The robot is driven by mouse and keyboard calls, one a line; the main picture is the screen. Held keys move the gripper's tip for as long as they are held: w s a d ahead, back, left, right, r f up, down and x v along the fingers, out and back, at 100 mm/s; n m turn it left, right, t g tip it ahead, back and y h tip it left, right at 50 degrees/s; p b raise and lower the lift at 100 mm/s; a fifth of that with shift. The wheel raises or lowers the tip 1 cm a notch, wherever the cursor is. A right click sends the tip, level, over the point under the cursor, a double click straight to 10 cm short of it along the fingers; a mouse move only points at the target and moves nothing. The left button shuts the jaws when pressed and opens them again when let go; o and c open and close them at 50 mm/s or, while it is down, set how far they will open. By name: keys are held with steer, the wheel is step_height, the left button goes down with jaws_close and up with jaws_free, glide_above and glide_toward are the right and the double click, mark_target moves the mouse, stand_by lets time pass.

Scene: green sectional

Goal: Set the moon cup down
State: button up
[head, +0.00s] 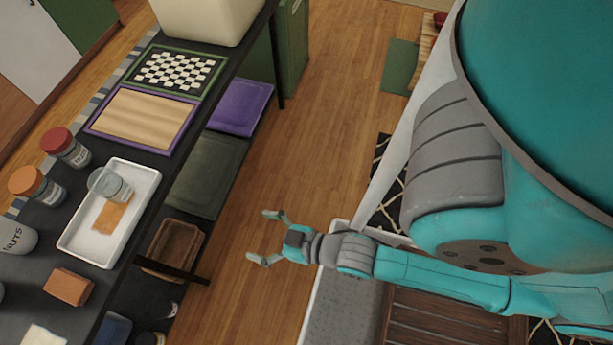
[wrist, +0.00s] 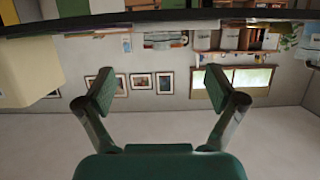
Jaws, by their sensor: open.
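A clear, pale glass cup (head: 108,184) stands upright in the upper part of a white tray (head: 82,240) on the dark shelf top at left. No moon mark can be made out on it, so I cannot tell whether it is the moon cup. My gripper (head: 261,237) is open and empty, out over the wooden floor to the right of the shelf, well apart from the cup. In the wrist view my gripper (wrist: 158,86) also shows spread fingers with nothing between them. No cup shows in the wrist view.
An orange-brown flat piece (head: 111,214) lies in the tray below the cup. Jars with red (head: 57,141) and orange (head: 26,180) lids stand left of it. A purple-edged wooden board (head: 135,118) and a checkered board (head: 178,71) lie beyond. A brown block (head: 69,286) sits nearer.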

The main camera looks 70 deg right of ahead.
steer(key=w+r+v, duration=0.1)
steer(key=r+v, duration=0.2)
steer(key=v, duration=1.1)
steer(key=shift+s, duration=0.2)
